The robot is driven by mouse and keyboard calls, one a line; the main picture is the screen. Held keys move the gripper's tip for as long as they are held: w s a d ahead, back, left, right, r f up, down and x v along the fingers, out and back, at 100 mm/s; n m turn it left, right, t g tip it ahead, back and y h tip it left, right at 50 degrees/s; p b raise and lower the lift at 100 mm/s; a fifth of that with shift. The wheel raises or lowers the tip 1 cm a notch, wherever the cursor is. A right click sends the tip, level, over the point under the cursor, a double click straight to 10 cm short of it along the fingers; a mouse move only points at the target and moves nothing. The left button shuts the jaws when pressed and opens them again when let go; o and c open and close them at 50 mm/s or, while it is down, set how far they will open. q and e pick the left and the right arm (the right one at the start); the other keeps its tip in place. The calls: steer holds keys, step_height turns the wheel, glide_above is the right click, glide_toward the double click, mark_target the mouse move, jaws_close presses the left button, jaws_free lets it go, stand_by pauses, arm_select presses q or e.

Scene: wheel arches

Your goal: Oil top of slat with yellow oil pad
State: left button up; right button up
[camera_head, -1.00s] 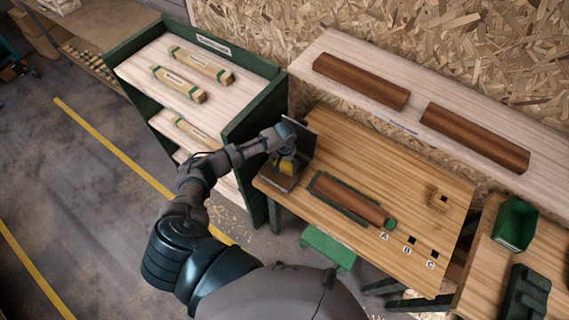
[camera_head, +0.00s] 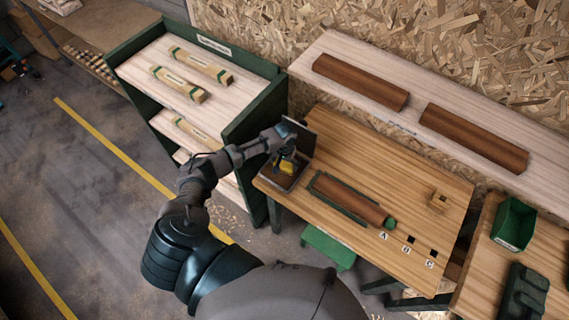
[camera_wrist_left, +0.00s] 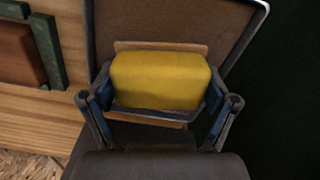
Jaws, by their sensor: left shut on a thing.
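The yellow oil pad (camera_wrist_left: 158,80) is between the two fingers of my left gripper (camera_wrist_left: 158,100), which is shut on it. In the head view the pad (camera_head: 287,166) shows as a small yellow patch at my left gripper (camera_head: 284,158), over a dark tray (camera_head: 283,182) at the workbench's left end. I cannot tell whether the pad touches the tray. A brown slat (camera_head: 348,198) lies in a green-edged holder on the bench, right of my gripper and apart from it. In the left wrist view, part of the slat (camera_wrist_left: 18,55) shows at the left edge. My right gripper is out of view.
Two brown slats (camera_head: 360,82) (camera_head: 474,137) lie on the pale shelf behind the bench. A small wooden block (camera_head: 439,202) and holes marked A, B, C are on the bench's right. A green bin (camera_head: 515,223) stands further right. A green-framed rack (camera_head: 262,112) stands left.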

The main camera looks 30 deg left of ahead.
mark_target(284, 162)
arm_select(q)
steer(key=shift+s+f, duration=0.1)
steer(key=shift+f, duration=0.05)
steer(key=shift+r+p, duration=0.6)
steer(key=shift+r, duration=3)
